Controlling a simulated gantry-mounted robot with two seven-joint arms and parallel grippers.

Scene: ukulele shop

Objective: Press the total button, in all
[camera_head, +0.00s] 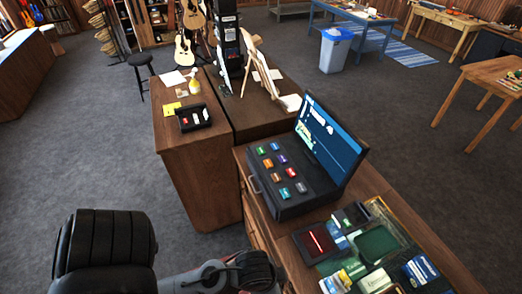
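A dark cash register (297,207) sits on the wooden counter (281,240) at the centre right. Its raised screen (330,137) is lit blue and white and faces the keys. Several coloured buttons (279,182), among them green, red, blue, purple, orange and grey ones, stand in two rows on its sloped top. Their labels are too small to read, so I cannot tell which is the total button. Parts of my own arm show at the bottom left, short of the register. Neither of my grippers is in view, and nothing touches the buttons.
A glass-topped case (377,243) with small boxes and trays lies right of the register. A black card tray (194,118), a yellow note (171,108) and a small bottle (195,86) are on the left counter (178,149). The space above the buttons is clear.

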